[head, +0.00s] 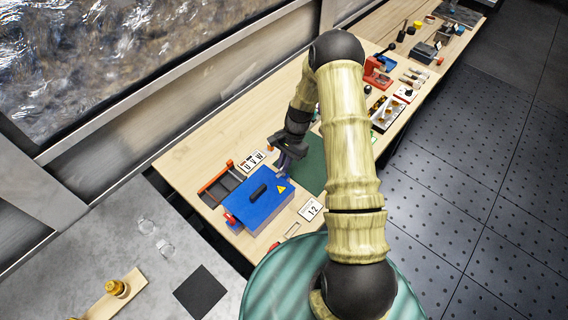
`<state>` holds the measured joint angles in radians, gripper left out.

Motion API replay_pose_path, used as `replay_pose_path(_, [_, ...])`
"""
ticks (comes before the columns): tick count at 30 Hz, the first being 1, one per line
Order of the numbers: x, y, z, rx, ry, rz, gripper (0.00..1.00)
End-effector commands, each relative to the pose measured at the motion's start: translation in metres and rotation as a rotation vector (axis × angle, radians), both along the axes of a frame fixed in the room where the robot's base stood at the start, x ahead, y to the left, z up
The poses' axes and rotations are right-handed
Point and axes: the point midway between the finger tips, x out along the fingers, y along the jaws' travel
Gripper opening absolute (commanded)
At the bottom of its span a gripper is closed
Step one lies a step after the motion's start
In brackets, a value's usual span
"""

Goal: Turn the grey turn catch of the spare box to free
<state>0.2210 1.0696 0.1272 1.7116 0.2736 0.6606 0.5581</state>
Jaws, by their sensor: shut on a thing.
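The blue box (258,200), with a black handle and a yellow warning triangle on its lid, stands on the wooden bench at the centre left. I take it for the spare box. My gripper (284,164) points down at the box's far right edge. Its jaws are shut on a small greyish part there, which looks like the grey turn catch. My fingers mostly hide the catch, so I cannot tell which way it points.
A red-edged dark tray (219,186) lies behind the box. A "U V W" card (252,161) and a "1-2" card (311,209) lie near it. A dark green mat (312,163) is right of my gripper. Further along the bench stand a red device (377,76) and several small parts.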

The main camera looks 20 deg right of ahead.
Motion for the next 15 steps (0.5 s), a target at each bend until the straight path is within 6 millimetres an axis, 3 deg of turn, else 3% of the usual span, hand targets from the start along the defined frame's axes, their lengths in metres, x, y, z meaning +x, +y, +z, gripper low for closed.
replay_pose_path(15, [0.0029, 0.0020, -0.0020, -0.002, -0.003, 0.339, 0.00])
